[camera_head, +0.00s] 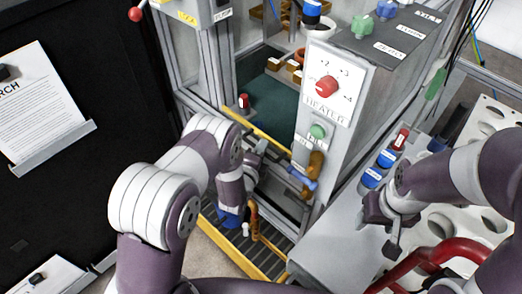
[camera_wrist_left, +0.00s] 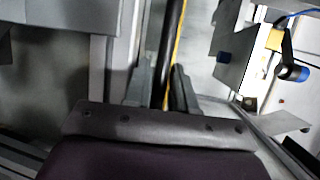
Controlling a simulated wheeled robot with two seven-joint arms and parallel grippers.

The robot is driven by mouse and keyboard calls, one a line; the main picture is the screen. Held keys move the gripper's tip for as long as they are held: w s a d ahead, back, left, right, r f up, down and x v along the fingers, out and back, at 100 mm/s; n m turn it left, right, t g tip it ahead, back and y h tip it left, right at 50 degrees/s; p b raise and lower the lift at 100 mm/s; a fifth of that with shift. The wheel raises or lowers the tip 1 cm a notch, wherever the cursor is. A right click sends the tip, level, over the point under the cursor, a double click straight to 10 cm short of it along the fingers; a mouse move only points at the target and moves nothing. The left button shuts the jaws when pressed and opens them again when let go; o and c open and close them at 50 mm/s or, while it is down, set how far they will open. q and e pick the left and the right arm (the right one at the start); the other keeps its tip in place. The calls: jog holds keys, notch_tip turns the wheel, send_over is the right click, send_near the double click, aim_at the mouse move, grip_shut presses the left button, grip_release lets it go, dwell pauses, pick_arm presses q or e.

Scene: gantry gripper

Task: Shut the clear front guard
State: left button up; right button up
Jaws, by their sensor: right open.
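The clear front guard is hard to make out in the head view; a yellow-edged strip (camera_head: 262,133) runs slantwise at the cabinet's front opening, and I cannot tell if it is the guard's edge. My left gripper (camera_head: 257,151) is at this strip, partly hidden by my arm. In the left wrist view, its two fingers (camera_wrist_left: 163,88) flank a dark bar (camera_wrist_left: 172,45) with a yellow line beside it. I cannot tell whether they press on the bar. My right gripper (camera_head: 378,231) is open and empty above the grey surface at right.
A control box with a red heater knob (camera_head: 327,87) stands right of the opening. Blue and red cylinders (camera_head: 383,160) are near my right gripper. A red tube (camera_head: 440,254) curves at the lower right. A dark board is at left.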

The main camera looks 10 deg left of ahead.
pick_arm(q)
grip_shut()
notch_tip(320, 180, up, 34)
jog(key=p, duration=2.3)
jog(key=shift+f, duration=0.25)
jog(key=shift+w, duration=0.1)
grip_release()
jog(key=shift+r, duration=0.1)
